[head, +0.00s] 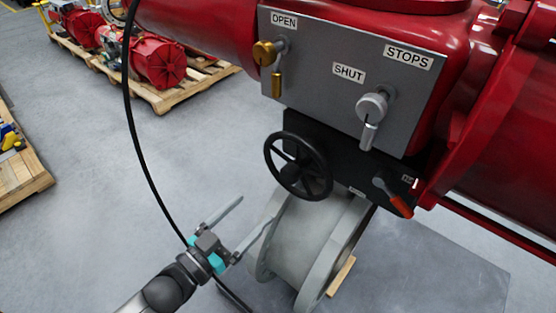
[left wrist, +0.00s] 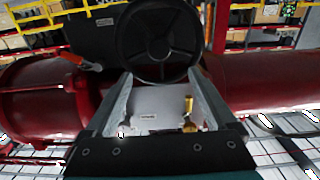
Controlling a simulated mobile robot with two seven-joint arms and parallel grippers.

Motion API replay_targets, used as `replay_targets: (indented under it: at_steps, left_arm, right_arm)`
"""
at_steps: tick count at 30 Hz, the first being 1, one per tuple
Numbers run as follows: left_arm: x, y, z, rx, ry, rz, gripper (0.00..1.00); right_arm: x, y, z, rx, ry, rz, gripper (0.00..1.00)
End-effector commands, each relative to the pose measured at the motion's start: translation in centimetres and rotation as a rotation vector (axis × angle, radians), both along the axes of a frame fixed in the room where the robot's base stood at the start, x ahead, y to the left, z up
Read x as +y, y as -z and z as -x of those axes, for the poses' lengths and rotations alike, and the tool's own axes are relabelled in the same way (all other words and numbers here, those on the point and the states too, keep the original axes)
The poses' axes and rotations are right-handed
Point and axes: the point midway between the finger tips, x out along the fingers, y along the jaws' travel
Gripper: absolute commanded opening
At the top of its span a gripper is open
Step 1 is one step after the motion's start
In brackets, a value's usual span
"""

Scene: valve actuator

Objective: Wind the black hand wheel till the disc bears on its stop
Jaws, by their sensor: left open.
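The black hand wheel (head: 308,171) is mounted on a black gearbox plate (head: 352,158) below the grey panel (head: 330,70). My left gripper (head: 258,208) is open and empty, lower left of the wheel, its fingers pointing up towards it. In the left wrist view the wheel (left wrist: 158,47) fills the top middle, just beyond the open fingertips (left wrist: 160,78), and nothing is between them. A brass stop screw (head: 268,54) sits by the OPEN label and a silver one (head: 372,106) by the SHUT label. The disc is hidden from view. My right gripper is not in view.
A red-handled lever (head: 398,203) is right of the wheel. The grey valve body (head: 305,235) stands beneath it. A black cable (head: 136,140) hangs at left. Pallets with red actuators (head: 158,62) stand at the back left.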

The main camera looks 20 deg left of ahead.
Motion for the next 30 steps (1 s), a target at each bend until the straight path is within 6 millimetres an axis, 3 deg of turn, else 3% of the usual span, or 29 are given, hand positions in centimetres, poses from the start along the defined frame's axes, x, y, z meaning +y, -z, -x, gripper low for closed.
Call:
replay_targets:
  at_steps: [8,30]
  left_arm:
    - [-1.0,-0.3,-2.4,-0.008,0.002,0.002,0.90]
    - [-5.2,-0.1,-12.7,-0.002,0.001,0.002,0.90]
  right_arm:
    - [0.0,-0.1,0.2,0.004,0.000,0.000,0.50]
    - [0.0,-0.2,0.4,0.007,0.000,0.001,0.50]
